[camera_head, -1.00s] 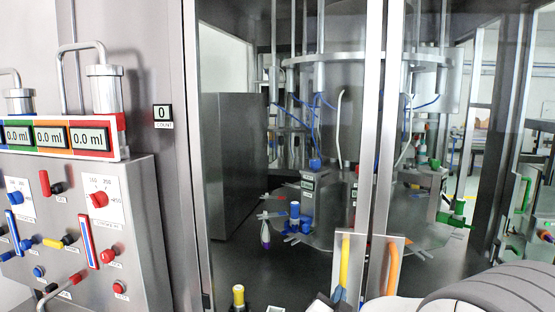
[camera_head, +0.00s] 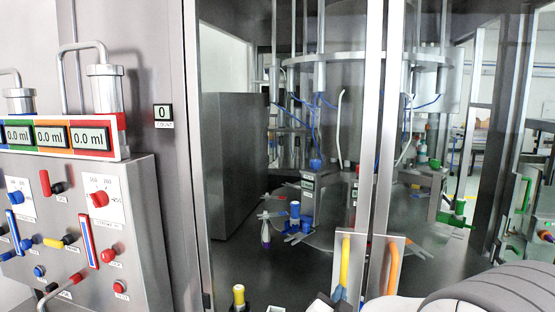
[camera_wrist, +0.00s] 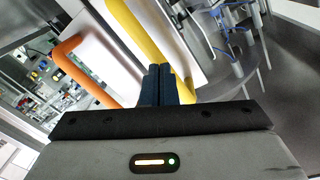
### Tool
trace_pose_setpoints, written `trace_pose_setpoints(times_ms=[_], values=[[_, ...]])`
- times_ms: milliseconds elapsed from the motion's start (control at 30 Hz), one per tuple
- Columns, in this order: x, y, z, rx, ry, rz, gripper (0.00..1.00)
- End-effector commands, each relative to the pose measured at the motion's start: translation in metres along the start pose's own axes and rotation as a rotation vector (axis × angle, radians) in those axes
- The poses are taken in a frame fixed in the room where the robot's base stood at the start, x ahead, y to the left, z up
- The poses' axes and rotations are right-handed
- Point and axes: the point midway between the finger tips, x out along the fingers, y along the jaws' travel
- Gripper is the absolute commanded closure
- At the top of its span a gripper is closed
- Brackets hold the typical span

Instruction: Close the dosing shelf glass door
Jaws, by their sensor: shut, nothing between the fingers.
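Two metal-framed glass doors front the machine in the head view. The left door (camera_head: 374,130) carries a yellow handle (camera_head: 345,262) on a plate, and the right door (camera_head: 390,130) carries an orange handle (camera_head: 393,268). Their frames stand side by side; I cannot tell whether either is slightly ajar. In the wrist view my gripper (camera_wrist: 160,70) is shut and empty. Its dark blue fingertips lie close beside the lower end of the yellow handle (camera_wrist: 140,35); contact is unclear. The orange handle (camera_wrist: 82,72) is to its left.
Behind the glass are a turntable (camera_head: 325,232), a column and cables. A control panel (camera_head: 70,215) with knobs and levers stands on the left, under dosing displays (camera_head: 90,139). A yellow-topped item (camera_head: 238,294) stands at the bottom of the head view.

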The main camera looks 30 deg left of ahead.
Motion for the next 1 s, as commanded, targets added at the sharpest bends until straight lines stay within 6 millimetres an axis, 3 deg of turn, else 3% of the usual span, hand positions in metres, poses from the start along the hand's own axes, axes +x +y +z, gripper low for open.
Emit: trace_pose_setpoints(times_ms=[1000], values=[[0.0097,0.0003,0.0,0.001,0.001,0.0,1.0]])
